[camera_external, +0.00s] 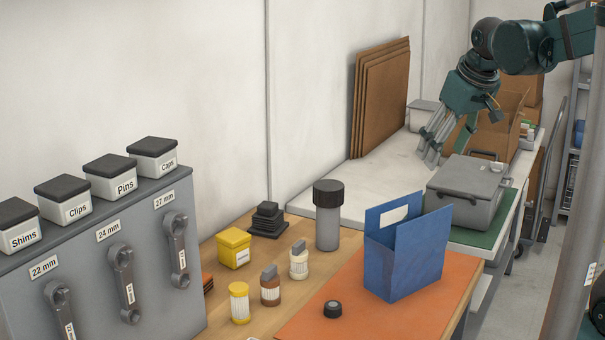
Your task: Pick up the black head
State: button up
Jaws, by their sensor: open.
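Several black items could be the black head, and I cannot tell which one is. A stepped, finned black block (268,219) sits on the wooden table near the wall. A small black round piece (333,309) lies on the orange mat (400,318). A grey cylinder (328,228) stands upright with a wide black top (328,193). My gripper (436,150) is open and points down over the white bench at the back right, left of a grey case. It is well apart from all of the black items, and no object shows between its fingers.
A blue divided holder (407,250) stands on the mat. A yellow box (233,248) and small jars (270,288) stand left of it. A grey wrench cabinet (90,260) fills the left.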

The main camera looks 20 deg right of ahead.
jog(key=w+a+n+g+p, duration=0.2)
jog(key=w+a+p, duration=0.1)
jog(key=w+a, duration=0.6)
jog(key=n+g+p, duration=0.3)
jog(key=n+p, duration=0.2)
jog(key=p, duration=0.3)
send_over(268, 204)
jog(key=f, duration=0.9)
jog(key=d+f, duration=0.1)
jog(key=f, duration=0.4)
jog(key=shift+s+f, duration=0.1)
jog(key=shift+f, duration=0.25)
jog(key=shift+a+f+n+h, duration=0.3)
jog(key=shift+a+f, duration=0.15)
jog(key=shift+f, duration=0.1)
jog(key=shift+f, duration=1.2)
jog(key=shift+f, duration=0.1)
